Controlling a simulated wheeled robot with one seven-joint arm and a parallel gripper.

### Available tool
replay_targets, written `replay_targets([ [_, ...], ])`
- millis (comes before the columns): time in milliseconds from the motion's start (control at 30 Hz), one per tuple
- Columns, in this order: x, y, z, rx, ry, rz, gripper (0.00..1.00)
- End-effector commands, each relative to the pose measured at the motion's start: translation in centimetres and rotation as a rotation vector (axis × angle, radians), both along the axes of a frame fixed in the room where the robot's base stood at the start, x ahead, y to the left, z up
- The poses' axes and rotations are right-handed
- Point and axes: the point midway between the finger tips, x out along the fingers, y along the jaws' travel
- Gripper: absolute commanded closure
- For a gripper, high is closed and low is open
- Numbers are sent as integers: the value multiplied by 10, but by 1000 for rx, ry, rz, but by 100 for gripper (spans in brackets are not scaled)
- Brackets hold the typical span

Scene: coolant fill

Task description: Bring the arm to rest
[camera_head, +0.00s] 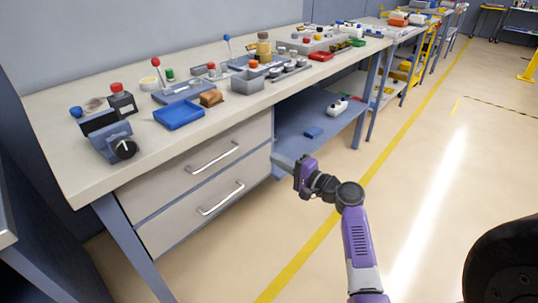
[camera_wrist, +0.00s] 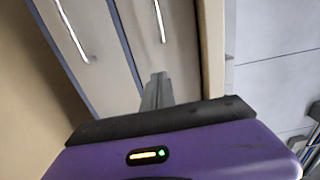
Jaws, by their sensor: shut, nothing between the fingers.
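My arm shows in the head view as purple and grey links rising from the bottom edge. My gripper (camera_head: 279,161) is at its end, beside the right end of the workbench drawers and below the bench top. In the wrist view the gripper fingers (camera_wrist: 158,90) are together, with nothing between them. They point toward the drawer fronts. I cannot tell from these views whether the fingertips touch the bench.
The workbench (camera_head: 60,155) carries a blue tray (camera_head: 179,115), a grey bin (camera_head: 247,83) and several small items. Two drawers with handles (camera_head: 213,158) sit below. A blue lower shelf (camera_head: 325,122) is behind the gripper. The floor (camera_head: 470,170) to the right is clear.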

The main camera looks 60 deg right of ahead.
Motion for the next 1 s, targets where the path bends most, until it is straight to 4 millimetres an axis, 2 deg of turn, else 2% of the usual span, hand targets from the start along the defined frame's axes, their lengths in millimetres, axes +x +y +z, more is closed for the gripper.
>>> replay_targets([
  [100,-6,1,1,-1,0,0,100],
  [367,-7,1,1,-5,0,-1,100],
  [467,-9,-7,0,-27,8,-37,100],
  [567,-15,-26,5,-108,46,-123,100],
  [667,-29,-37,5,-219,118,-223,100],
  [767,-41,-26,-7,-332,210,-292,100],
  [867,-51,-4,-18,-442,291,-332,100],
  [1000,-66,40,-30,-612,395,-351,100],
])
